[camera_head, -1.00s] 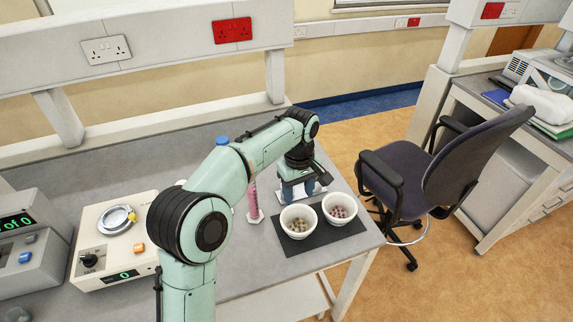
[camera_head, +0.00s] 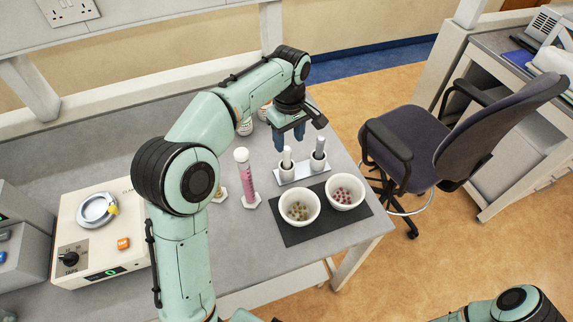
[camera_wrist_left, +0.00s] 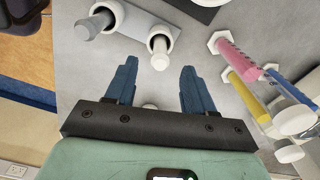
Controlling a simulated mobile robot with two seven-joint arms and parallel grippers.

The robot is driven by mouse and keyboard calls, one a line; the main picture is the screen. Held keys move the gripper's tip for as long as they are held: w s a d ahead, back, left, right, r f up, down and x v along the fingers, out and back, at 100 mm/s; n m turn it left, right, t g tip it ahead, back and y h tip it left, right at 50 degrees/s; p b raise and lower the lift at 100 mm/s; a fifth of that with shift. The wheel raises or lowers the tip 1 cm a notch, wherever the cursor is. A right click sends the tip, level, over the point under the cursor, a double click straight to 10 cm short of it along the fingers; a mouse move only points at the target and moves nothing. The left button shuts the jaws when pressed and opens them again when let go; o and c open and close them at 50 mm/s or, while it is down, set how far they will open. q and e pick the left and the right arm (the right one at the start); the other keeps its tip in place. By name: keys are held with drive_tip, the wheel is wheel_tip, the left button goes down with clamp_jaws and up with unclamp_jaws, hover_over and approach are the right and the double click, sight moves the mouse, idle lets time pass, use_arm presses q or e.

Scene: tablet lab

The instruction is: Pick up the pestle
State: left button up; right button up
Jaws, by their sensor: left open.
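A white pestle (camera_head: 287,156) and a grey pestle (camera_head: 319,146) stand upright in separate cups of a white holder (camera_head: 304,173) on the bench. In the left wrist view the white pestle (camera_wrist_left: 160,54) lies just ahead of the fingertips, roughly centred between them, and the grey pestle (camera_wrist_left: 90,27) is farther left. My left gripper (camera_head: 289,137) is open and empty, behind and above the holder; its blue fingers (camera_wrist_left: 158,72) touch neither pestle. My right gripper is out of view; only part of that arm shows at the lower right.
Two white bowls (camera_head: 299,206) (camera_head: 344,192) of tablets stand on a dark mat (camera_head: 293,234) in front of the holder. A pink-filled cylinder (camera_head: 245,177) stands left of it, with a yellow one (camera_wrist_left: 245,92) beside it.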

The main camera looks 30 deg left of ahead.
sight(287, 148)
use_arm(q)
drive_tip(key=shift+w+f, duration=0.15)
drive_tip(key=shift+f, duration=0.5)
drive_tip(key=f, duration=0.5)
drive_tip(key=shift+a+b, duration=0.35)
drive_tip(key=shift+b, duration=0.05)
drive_tip(key=shift+r, duration=0.1)
clamp_jaws()
